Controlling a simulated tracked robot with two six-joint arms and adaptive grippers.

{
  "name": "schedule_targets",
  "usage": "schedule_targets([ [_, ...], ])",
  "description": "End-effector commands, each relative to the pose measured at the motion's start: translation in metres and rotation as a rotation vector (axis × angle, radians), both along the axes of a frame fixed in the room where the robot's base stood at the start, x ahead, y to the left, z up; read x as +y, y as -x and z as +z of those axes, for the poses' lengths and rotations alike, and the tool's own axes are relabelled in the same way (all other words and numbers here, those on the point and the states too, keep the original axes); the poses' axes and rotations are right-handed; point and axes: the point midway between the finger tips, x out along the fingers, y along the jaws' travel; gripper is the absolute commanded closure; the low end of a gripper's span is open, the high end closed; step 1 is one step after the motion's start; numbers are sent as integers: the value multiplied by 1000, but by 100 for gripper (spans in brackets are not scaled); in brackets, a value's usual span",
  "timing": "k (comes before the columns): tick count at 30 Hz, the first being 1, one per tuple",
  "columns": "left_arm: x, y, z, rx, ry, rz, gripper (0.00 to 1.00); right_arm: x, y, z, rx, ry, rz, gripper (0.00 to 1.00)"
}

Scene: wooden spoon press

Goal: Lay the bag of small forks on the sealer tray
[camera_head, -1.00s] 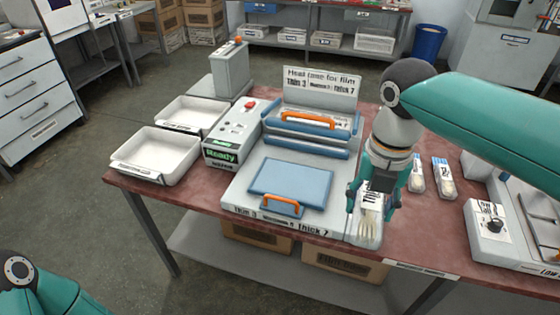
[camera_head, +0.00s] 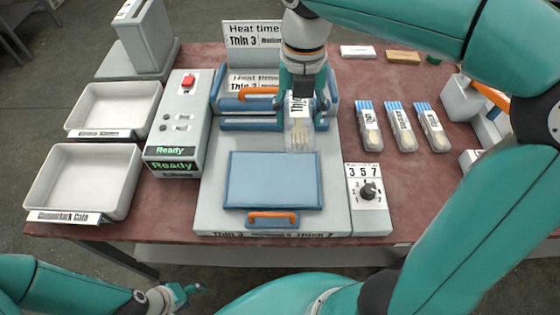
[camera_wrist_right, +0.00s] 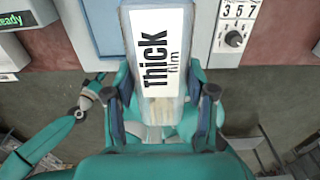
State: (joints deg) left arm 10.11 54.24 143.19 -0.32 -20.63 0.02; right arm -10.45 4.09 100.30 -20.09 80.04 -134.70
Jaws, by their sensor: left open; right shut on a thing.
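My right gripper (camera_head: 302,105) is shut on a clear bag of small forks (camera_head: 300,138), held hanging with pale forks at its lower end. In the right wrist view the bag (camera_wrist_right: 157,50) carries a white label reading "Thick film", between the fingers of the right gripper (camera_wrist_right: 163,112). The bag is in front of the sealer's raised jaw with the orange handle, above the back edge of the blue sealer tray (camera_head: 275,182). Whether it touches anything is unclear. My left gripper (camera_head: 186,292) is open and empty, low at the front left, off the table.
Several similar bags (camera_head: 400,125) lie to the right of the sealer. A dial box reading 3 5 7 (camera_head: 368,192) adjoins the tray's right side. A control box (camera_head: 178,125) showing "Ready" and two white bins (camera_head: 85,178) stand left. The blue tray is bare.

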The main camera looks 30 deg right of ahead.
Motion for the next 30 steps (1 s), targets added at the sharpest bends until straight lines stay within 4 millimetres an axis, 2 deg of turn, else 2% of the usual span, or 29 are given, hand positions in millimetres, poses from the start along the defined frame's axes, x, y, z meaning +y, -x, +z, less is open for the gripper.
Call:
schedule_targets([
  [9, 0, 0, -9, 0, 0, 0, 43, -5, 5, -83, 10, 1, -12, 70],
  [15, 0, 0, -12, 0, 0, 0, 43, -6, 5, -127, 6, 0, -16, 70],
  [23, 0, 0, -13, 0, 0, 0, 43, -6, 4, -148, 3, 1, -17, 70],
  [30, 0, 0, -16, 0, 0, 0, 43, -6, 5, -181, 6, 1, -17, 70],
])
